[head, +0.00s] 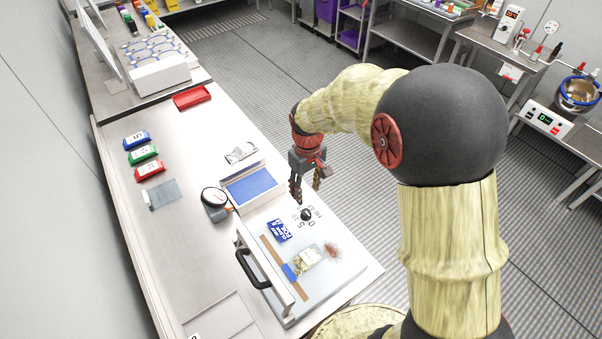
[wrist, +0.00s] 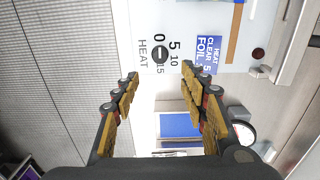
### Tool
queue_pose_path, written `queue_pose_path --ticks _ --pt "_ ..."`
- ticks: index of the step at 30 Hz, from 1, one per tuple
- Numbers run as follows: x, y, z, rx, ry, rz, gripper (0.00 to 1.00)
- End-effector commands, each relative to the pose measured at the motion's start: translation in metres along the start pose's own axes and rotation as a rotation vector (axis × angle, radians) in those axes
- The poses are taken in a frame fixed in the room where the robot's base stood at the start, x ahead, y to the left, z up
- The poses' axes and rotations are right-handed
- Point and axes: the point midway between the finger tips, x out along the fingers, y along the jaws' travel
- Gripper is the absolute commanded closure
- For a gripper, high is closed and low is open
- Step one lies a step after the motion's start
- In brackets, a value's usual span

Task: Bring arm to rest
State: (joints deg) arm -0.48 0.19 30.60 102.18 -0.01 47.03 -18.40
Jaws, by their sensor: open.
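My arm reaches in from the right in the head view, with my gripper (head: 308,180) pointing down near the table's right edge. In the wrist view my gripper (wrist: 160,85) has its two fingers wide apart with nothing between them. Below and beyond the fingertips is the heat sealer's plate (head: 330,275) with a black dial (head: 306,214) and printed HEAT numbers. The dial (wrist: 160,56) also shows in the wrist view, between and past the fingertips. The gripper looks apart from the table and everything on it.
A black handle (head: 252,270), a clear bag (head: 306,258) and a blue label (head: 279,231) are at the sealer. A round gauge (head: 214,199) and a blue-lined tray (head: 250,187) stand nearby. Blue, green and red packs (head: 143,155) lie farther left. Open floor (head: 258,85) lies beyond the table.

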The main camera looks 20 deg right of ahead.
Motion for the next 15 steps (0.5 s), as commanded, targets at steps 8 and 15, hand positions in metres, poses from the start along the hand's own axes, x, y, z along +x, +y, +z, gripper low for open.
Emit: queue_pose_path --ticks 8,15 --pt "0.0 0.0 0.0 0.02 -0.001 0.0 0.57" --pt "-0.005 -0.016 0.049 0.148 -0.054 -0.014 0.57"
